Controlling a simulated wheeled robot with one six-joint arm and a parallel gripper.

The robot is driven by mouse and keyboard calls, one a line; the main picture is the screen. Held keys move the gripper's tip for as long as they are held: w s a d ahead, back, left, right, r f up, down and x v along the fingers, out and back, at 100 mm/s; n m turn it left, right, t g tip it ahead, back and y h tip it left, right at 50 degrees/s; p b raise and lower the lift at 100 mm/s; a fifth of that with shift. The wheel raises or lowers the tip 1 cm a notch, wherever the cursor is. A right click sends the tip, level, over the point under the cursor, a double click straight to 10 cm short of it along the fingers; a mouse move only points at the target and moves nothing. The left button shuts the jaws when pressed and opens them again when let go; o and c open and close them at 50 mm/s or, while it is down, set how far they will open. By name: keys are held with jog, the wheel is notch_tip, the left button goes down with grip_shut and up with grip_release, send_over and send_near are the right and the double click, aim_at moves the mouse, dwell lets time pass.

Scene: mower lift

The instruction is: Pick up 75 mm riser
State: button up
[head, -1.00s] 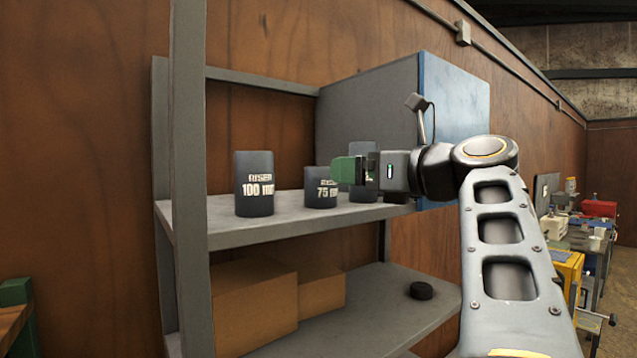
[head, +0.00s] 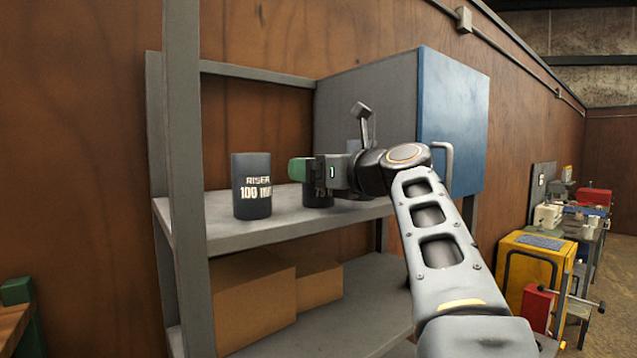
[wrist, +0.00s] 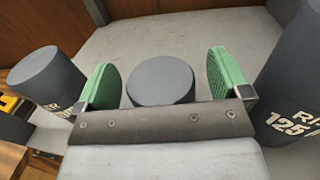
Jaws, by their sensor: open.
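The 75 mm riser (head: 318,198) is a dark grey cylinder on the upper shelf, mostly hidden behind my gripper in the head view. In the wrist view the riser (wrist: 161,82) stands between the two green finger pads, with a gap on each side. My gripper (head: 302,171) is open, with its fingers on either side of the riser; it also shows in the wrist view (wrist: 170,80). No pad visibly touches the riser.
The 100 mm riser (head: 252,186) stands left on the shelf (head: 285,226), and a 125 mm riser (wrist: 292,80) stands right in the wrist view. A shelf post (head: 185,180) rises in front. A blue-sided cabinet (head: 455,120) is behind. Cardboard boxes (head: 255,300) sit below.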

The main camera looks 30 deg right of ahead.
jog(key=c, duration=1.1)
jog(key=shift+r, duration=0.15)
jog(key=shift+c, duration=0.2)
